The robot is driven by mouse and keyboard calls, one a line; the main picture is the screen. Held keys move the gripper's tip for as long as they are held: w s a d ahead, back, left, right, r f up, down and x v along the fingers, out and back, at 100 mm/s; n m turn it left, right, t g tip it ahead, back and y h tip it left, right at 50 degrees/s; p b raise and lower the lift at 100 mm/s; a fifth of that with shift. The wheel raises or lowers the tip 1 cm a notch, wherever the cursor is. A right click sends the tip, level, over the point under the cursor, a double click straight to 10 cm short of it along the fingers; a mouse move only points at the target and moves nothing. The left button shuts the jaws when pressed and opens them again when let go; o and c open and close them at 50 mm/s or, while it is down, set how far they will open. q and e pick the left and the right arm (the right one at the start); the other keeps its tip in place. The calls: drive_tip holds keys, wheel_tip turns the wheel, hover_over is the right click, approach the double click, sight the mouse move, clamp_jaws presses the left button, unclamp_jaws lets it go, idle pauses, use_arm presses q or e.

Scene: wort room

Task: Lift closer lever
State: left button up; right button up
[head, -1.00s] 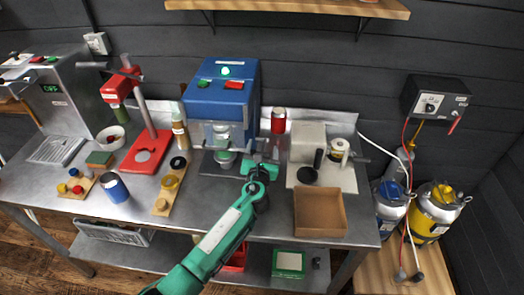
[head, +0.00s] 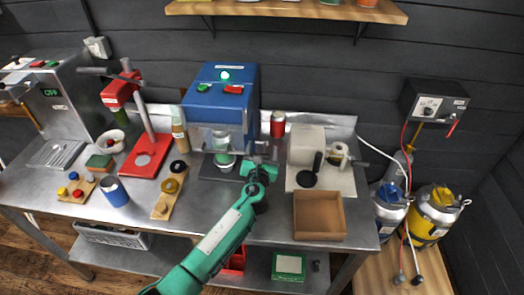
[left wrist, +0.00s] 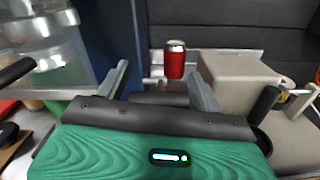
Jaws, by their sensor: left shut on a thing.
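The blue closer machine (head: 222,100) stands at the back middle of the bench, with a lit green lamp and a clear guard at its front. A can (head: 222,141) shows partly behind the guard. My left gripper (head: 262,168) is at the machine's lower right side. In the left wrist view its two fingers (left wrist: 160,90) are shut on a dark horizontal bar (left wrist: 160,99), which looks like the grip of the closer lever. Most of the lever is hidden by my gripper. My right gripper is not in view.
A red can (head: 278,124) stands behind and right of my gripper. A beige device (head: 307,142) and an open brown box (head: 319,215) are to the right. A red lever press (head: 145,160) stands to the left.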

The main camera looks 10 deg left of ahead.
use_arm(q)
drive_tip(key=shift+w+a+r, duration=0.1)
drive_tip(key=shift+a, duration=0.05)
idle(0.8)
drive_tip(key=o, duration=1.2)
drive_tip(key=shift+c, duration=0.2)
drive_tip(key=shift+o, duration=1)
drive_tip(key=shift+d, duration=0.25)
